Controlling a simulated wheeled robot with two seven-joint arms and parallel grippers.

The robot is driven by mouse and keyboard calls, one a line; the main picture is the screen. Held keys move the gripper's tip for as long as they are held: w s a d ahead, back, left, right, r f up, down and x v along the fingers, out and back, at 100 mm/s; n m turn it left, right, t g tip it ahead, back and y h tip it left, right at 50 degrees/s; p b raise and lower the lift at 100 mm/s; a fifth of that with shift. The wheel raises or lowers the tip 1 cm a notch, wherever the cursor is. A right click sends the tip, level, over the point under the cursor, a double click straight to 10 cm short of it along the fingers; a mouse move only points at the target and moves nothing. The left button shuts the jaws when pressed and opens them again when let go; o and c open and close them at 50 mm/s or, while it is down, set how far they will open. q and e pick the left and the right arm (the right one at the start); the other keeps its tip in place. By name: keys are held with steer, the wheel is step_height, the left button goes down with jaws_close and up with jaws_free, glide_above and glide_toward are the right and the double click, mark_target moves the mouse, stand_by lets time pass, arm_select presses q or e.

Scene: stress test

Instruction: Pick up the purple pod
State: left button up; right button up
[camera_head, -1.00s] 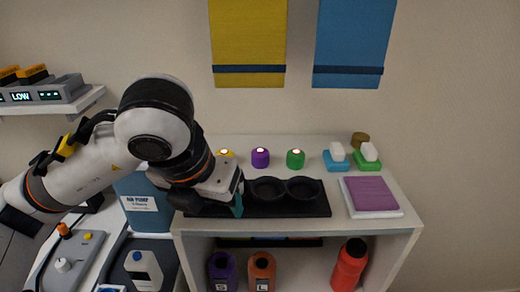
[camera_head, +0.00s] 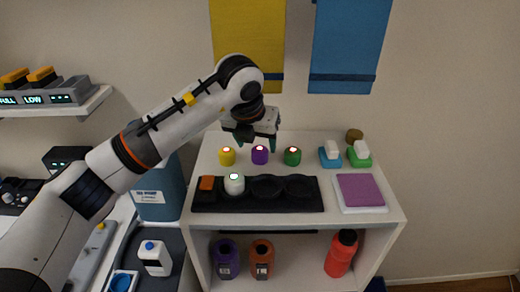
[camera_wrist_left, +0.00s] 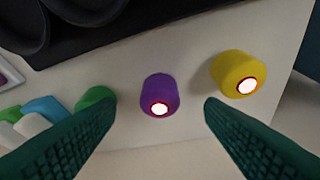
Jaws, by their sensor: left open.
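The purple pod (camera_head: 260,155) stands upright on the white shelf top, between a yellow pod (camera_head: 227,156) and a green pod (camera_head: 292,156). My left gripper (camera_head: 257,143) is open and empty, just above and behind the purple pod. In the left wrist view the purple pod (camera_wrist_left: 160,92) shows between the two teal fingers, apart from both, with its bright top facing the camera. The yellow pod (camera_wrist_left: 238,72) is outside the right finger, and the green pod (camera_wrist_left: 95,100) is partly hidden by the left finger. My right gripper is not in view.
A purple pad (camera_head: 362,189), blue block (camera_head: 330,155) and green block (camera_head: 358,155) are at right. Bottles stand on the lower shelf.

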mark_target(258, 151)
arm_select(q)
steer(key=p+x, duration=0.1)
steer(key=x, duration=0.3)
steer(key=shift+w+f+p, duration=0.2)
steer(key=shift+p, duration=0.15)
steer(key=shift+d+f, duration=0.1)
steer(key=shift+f, duration=0.15)
steer(key=c, duration=1.1)
